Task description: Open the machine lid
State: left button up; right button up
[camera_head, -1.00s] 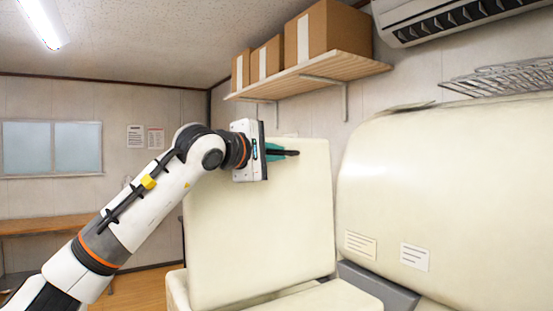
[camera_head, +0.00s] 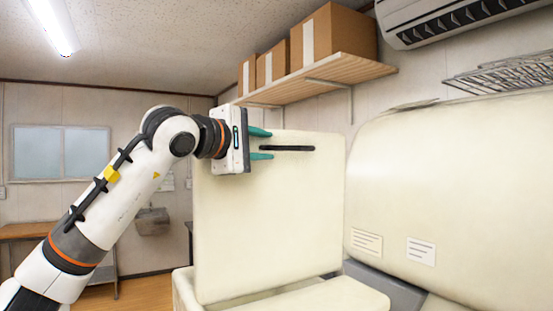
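The machine lid (camera_head: 270,220) is a cream panel standing upright at the back of the cream machine (camera_head: 365,294). A dark handle slot (camera_head: 287,148) shows near its top. My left gripper (camera_head: 261,144) is at the lid's upper left, with its two teal fingers apart, one above and one below the level of the handle. Whether a finger touches the lid I cannot tell. My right gripper is not in view.
A larger cream machine body (camera_head: 450,195) with two labels stands at the right. A wooden shelf (camera_head: 320,82) with cardboard boxes is above the lid. An air conditioner (camera_head: 450,20) and a wire rack (camera_head: 500,72) are at the upper right. Free room lies left of the lid.

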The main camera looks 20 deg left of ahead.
pick_arm(q)
jog(key=b+v, duration=0.1)
jog(key=v, duration=0.3)
jog(key=shift+s+a, duration=0.2)
jog(key=shift+s, duration=0.15)
jog(key=shift+s+r, duration=0.1)
jog(key=shift+s, duration=0.4)
jog(key=shift+a+b, duration=0.1)
jog(key=shift+b, duration=0.2)
jog(key=b+v, duration=0.1)
jog(key=v, duration=1.2)
jog(key=shift+s, duration=0.4)
